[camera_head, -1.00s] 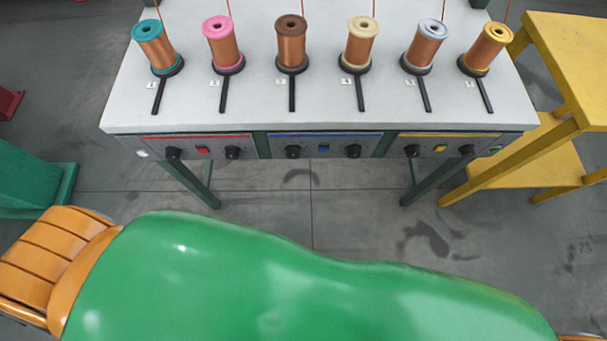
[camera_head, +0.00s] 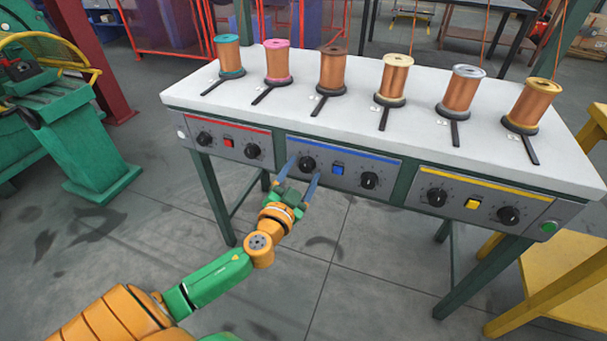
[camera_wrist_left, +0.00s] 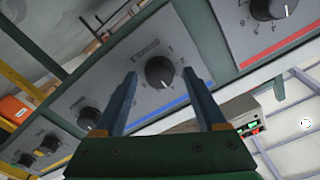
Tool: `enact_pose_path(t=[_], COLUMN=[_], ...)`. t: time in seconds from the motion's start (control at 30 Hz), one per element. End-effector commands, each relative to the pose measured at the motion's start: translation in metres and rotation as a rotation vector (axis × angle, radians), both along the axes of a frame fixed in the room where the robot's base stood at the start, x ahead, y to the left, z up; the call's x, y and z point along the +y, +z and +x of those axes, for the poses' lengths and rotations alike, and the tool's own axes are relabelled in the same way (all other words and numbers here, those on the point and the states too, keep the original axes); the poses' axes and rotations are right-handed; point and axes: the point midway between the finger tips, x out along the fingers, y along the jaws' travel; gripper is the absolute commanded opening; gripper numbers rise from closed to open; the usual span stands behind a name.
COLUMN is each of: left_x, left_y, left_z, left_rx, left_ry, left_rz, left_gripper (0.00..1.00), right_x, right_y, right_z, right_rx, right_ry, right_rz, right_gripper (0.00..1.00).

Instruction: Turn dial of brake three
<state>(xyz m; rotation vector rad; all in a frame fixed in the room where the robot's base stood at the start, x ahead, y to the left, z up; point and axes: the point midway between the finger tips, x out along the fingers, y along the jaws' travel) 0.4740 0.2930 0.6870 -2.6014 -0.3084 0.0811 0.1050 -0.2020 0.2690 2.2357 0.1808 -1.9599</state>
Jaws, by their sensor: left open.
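The panel with the blue stripe (camera_head: 340,165) on the table's front has two black dials with a blue button between them. The left black dial of this panel (camera_head: 307,164) has printed marks around it. It also shows in the left wrist view (camera_wrist_left: 159,72) with a white pointer line. My left gripper (camera_head: 304,170) is in front of this dial, open, one finger on each side of it. In the left wrist view, the dial lies between the fingertips (camera_wrist_left: 161,76). Whether the fingers touch it I cannot tell. The right dial of this panel (camera_head: 369,180) is free. My right gripper is out of view.
Panels with a red stripe (camera_head: 228,139) and a yellow stripe (camera_head: 470,200) flank the blue one, each with two dials. Several copper spools (camera_head: 332,72) stand on the white tabletop (camera_head: 230,102). A green machine (camera_head: 85,145) stands at left, a yellow stand (camera_head: 565,270) at right.

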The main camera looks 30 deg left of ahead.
Motion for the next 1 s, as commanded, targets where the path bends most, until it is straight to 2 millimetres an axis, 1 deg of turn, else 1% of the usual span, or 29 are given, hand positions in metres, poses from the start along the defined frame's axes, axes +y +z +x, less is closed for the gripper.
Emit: enact_pose_path(t=[0.1,0.27,0.3,0.37,0.4,0.47,0.5,0.57,0.83,1.0], left_x=[0.0011,0.0010,0.0010,0.0010,0.0010,0.0010,0.0010,0.0010,0.0009,0.0012], left_y=[0.0000,-0.0005,-0.0005,-0.0007,-0.0007,-0.0007,-0.0007,-0.0008,-0.0009,-0.0007], left_z=[0.0040,0.0039,0.0039,0.0038,0.0038,0.0038,0.0038,0.0037,0.0036,0.0035], left_rx=[0.000,0.001,0.001,0.001,0.001,0.001,0.001,0.001,0.007,0.023], left_ry=[0.000,0.001,0.000,0.000,0.000,0.000,0.000,0.000,0.000,0.001], left_rz=[0.000,0.000,0.000,0.000,0.000,0.000,0.000,0.000,0.018,0.087], left_gripper=[0.73,0.73,0.71,0.54,0.44,0.27,0.17,0.00,0.00,0.00], right_x=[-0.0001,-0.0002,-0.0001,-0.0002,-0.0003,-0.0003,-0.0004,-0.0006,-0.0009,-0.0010], right_y=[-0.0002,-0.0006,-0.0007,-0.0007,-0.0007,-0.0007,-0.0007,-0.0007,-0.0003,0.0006], right_z=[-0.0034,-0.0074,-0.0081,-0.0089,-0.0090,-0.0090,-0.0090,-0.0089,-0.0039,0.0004], right_rx=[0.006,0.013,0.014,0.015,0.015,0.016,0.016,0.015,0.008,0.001], right_ry=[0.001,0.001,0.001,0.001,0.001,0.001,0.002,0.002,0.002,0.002], right_rz=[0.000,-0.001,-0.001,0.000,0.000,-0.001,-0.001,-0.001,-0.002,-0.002], right_gripper=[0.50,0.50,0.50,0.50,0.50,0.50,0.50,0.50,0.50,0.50])
